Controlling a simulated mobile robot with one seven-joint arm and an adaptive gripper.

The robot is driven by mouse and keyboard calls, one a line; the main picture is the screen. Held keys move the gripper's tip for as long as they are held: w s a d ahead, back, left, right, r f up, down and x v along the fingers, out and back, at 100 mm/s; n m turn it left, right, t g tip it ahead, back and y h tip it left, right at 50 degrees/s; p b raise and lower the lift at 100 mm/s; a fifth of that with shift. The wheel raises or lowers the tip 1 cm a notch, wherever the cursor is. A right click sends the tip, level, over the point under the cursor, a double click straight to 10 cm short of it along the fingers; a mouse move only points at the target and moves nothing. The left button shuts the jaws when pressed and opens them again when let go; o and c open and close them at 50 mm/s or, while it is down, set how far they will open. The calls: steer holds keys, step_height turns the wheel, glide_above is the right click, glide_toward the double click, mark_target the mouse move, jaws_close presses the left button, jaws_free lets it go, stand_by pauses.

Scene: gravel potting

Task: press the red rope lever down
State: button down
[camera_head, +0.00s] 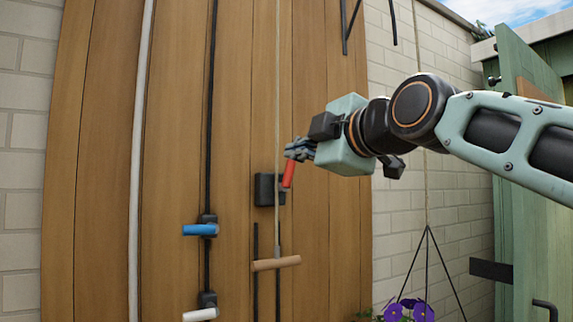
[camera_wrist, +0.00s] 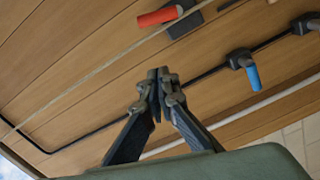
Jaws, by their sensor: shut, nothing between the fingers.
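The red lever (camera_head: 288,175) sits on a black block (camera_head: 264,190) on the wooden plank wall, its handle tilted upward in the head view. In the wrist view the red handle (camera_wrist: 158,17) is at the top, beyond the fingertips, with a visible gap in the picture. My gripper (camera_head: 292,152) is shut and empty. In the head view its fingertips overlap the upper end of the handle; contact cannot be told. In the wrist view my gripper (camera_wrist: 158,76) points toward the planks. A pale rope (camera_head: 277,90) hangs down the planks beside the lever.
A blue handle (camera_head: 200,230) and a white handle (camera_head: 200,315) are on a dark rod at the left. A wooden crossbar (camera_head: 276,263) hangs below the lever. Purple flowers (camera_head: 408,311) hang at the lower right. A green door (camera_head: 535,220) stands at the right.

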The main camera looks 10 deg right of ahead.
mark_target(289, 164)
steer(key=w+f+p, duration=0.1)
steer(key=w+p, duration=0.3)
steer(key=w, duration=0.7)
steer(key=shift+w+d+f+p, duration=0.15)
steer(key=shift+w+d+p, duration=0.1)
steer(key=shift+d+p, duration=0.1)
steer(key=shift+s+d+b, duration=0.1)
steer(key=shift+s+b, duration=0.05)
steer(key=shift+b, duration=0.15)
steer(key=shift+m, duration=0.3)
